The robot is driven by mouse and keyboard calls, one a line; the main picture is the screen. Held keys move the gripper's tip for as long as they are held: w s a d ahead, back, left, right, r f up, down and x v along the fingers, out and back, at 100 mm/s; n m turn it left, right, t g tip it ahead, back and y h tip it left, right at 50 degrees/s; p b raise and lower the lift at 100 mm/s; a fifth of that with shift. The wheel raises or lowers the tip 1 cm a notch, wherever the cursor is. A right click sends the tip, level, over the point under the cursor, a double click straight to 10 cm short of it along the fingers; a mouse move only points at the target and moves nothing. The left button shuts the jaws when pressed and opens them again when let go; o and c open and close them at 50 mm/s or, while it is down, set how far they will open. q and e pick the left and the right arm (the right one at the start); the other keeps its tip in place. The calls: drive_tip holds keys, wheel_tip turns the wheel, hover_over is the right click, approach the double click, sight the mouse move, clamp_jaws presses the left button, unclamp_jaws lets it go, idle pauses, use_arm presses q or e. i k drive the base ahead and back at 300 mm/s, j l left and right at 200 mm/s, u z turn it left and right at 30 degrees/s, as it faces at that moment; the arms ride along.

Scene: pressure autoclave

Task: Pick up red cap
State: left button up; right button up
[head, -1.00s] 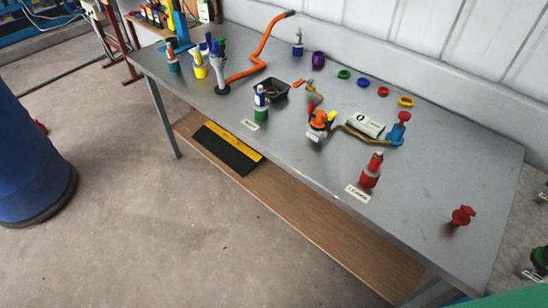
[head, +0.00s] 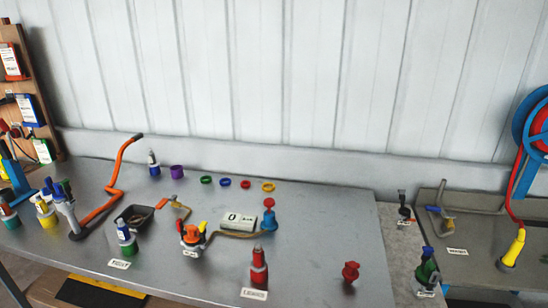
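A small red cap-like piece with a knobbed top (head: 350,271) stands alone near the right front of the grey metal table. A red ring (head: 245,184) lies in the row of coloured rings at the back. A red bottle (head: 259,270) stands at the front, left of the red cap-like piece, behind a white label. Which red piece is the cap cannot be told for certain. Neither of my grippers is in view.
The metal table (head: 180,265) also holds an orange hose (head: 108,197), a black tray (head: 134,217), an orange-and-white valve device (head: 192,237), a display box (head: 239,221) and a blue fitting with red top (head: 269,215). A second bench (head: 480,265) stands at right. The table's back right is clear.

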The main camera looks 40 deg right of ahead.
sight(350, 272)
drive_tip(key=z, duration=1.8)
